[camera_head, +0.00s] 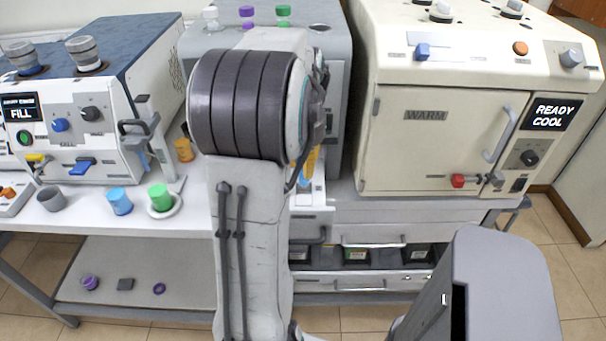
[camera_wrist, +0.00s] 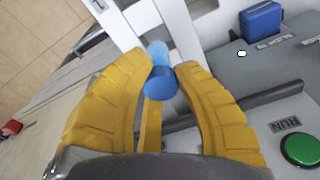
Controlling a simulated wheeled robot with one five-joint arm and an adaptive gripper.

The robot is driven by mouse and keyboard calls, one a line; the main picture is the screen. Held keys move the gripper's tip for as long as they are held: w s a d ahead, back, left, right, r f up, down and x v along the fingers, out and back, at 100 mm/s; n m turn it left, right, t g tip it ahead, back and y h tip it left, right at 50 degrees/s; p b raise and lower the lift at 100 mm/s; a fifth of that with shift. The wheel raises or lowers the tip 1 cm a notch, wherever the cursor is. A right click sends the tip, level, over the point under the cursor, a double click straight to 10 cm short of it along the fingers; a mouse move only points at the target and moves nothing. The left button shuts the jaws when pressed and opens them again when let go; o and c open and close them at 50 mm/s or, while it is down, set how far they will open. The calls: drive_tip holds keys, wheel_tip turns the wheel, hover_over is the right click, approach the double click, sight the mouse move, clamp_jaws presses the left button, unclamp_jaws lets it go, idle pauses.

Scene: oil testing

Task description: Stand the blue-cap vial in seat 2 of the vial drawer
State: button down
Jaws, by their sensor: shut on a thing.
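The blue-cap vial shows in the wrist view, its dark blue cap (camera_wrist: 160,80) nearer the camera and its lighter blue body (camera_wrist: 158,52) beyond. My gripper (camera_wrist: 166,66) has its two yellow fingers closed on the vial from both sides. In the head view my arm hides most of the gripper; a yellow finger (camera_head: 312,160) shows at the arm's right edge, with a bit of blue below it. White rails (camera_wrist: 130,22) lie beyond the vial in the wrist view; I cannot tell whether they belong to the vial drawer. Numbered seats cannot be made out.
In the head view, a cream WARM oven (camera_head: 425,140) stands right and a blue-topped FILL machine (camera_head: 70,130) left. A blue cup (camera_head: 119,202) and green cup (camera_head: 160,196) stand on the left bench. A green RUN button (camera_wrist: 301,149) lies right of my fingers in the wrist view.

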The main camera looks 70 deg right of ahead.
sight(304, 178)
drive_tip(key=shift+f, duration=2)
drive_tip(key=shift+f+b, duration=0.2)
drive_tip(key=shift+b, duration=0.1)
drive_tip(key=c, duration=1.1)
unclamp_jaws()
drive_tip(key=shift+o, duration=0.2)
wheel_tip(304, 178, up, 12)
drive_tip(key=a+b, duration=0.1)
drive_tip(key=shift+s+a+r, duration=0.15)
drive_tip(key=shift+a+r, duration=0.05)
drive_tip(key=shift+a, duration=0.05)
